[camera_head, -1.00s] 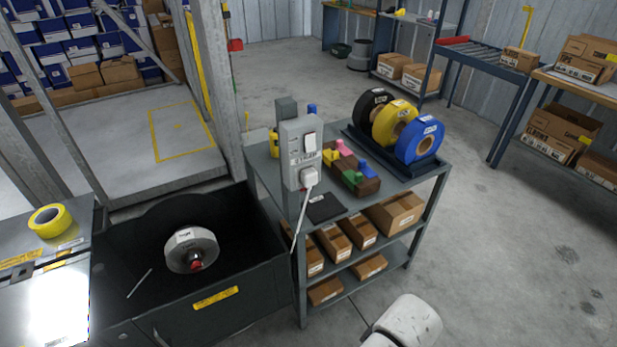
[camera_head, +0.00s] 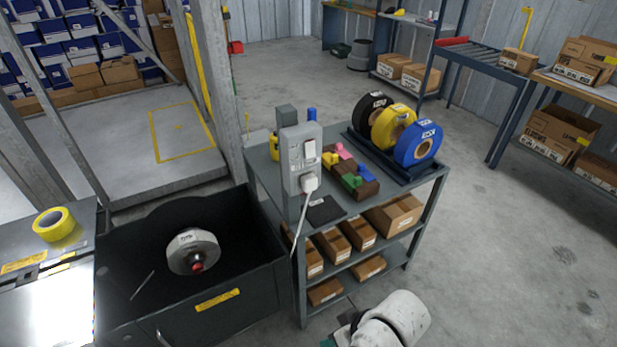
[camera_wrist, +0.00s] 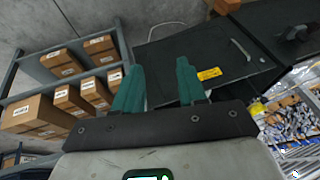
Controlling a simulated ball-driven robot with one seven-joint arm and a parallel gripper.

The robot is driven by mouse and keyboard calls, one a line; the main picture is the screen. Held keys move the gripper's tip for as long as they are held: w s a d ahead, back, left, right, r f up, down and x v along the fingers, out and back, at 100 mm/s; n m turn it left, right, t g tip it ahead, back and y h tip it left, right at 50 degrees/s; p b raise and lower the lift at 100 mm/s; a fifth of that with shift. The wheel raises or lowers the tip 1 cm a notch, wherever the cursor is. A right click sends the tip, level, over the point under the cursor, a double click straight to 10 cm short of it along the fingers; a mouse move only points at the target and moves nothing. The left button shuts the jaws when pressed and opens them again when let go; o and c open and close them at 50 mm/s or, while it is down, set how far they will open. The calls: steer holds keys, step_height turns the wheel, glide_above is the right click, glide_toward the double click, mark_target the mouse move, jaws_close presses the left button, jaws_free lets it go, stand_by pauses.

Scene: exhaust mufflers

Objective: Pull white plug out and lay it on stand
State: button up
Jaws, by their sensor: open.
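The white plug (camera_head: 310,183) sits in the lower socket of an upright grey outlet box (camera_head: 291,160). Its white cord (camera_head: 300,228) hangs down beside the stand's front. The grey shelved stand (camera_head: 262,172) has a flat black pad (camera_head: 325,211) on its top, just right of and below the plug. My gripper (camera_wrist: 160,85) has two green fingers, apart, with nothing between them in the wrist view. In the head view my white arm is at the bottom edge, low in front of the stand and well below the plug. The plug is not clear in the wrist view.
A black bin (camera_head: 245,303) with a grey reel (camera_head: 192,250) stands left of the stand. Coloured blocks in a brown holder (camera_head: 365,191) and black, yellow and blue rolls (camera_head: 418,142) are on the stand top. Boxes (camera_wrist: 68,98) fill its lower shelves. Floor is clear at right.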

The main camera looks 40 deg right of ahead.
steer(key=o, duration=0.5)
steer(key=w+r+m+t+p, duration=0.1)
steer(key=w, duration=0.2)
steer(key=w+r+m+t+p, duration=0.1)
steer(key=w+r+m+t, duration=0.1)
steer(key=w, duration=0.1)
steer(key=w+r+m+t+y, duration=0.1)
steer(key=w+r+t, duration=0.1)
steer(key=w, duration=0.1)
steer(key=shift+d+r+p, duration=0.2)
steer(key=shift+d+p, duration=0.15)
steer(key=shift+p, duration=0.05)
steer(key=shift+c, duration=0.2)
steer(key=w+d+r+m+t, duration=0.1)
steer(key=w+r+m+t+p, duration=0.1)
steer(key=w+d+r+m+t+h, duration=0.1)
steer(key=w+r+m, duration=0.1)
steer(key=shift+d+p, duration=0.35)
steer(key=m+t+h+p, duration=0.3)
steer(key=m+t+h, duration=0.3)
steer(key=m, duration=0.5)
glide_toward(312, 186)
steer(key=g, duration=0.1)
steer(key=shift+w+a+r+n+h, duration=0.15)
steer(key=shift+w+r+n+h, duration=0.15)
steer(key=shift+r+h, duration=0.1)
steer(key=shift+p+x, duration=0.9)
steer(key=shift+x, duration=3.6)
steer(key=shift+f, duration=0.1)
steer(key=shift+c, duration=0.2)
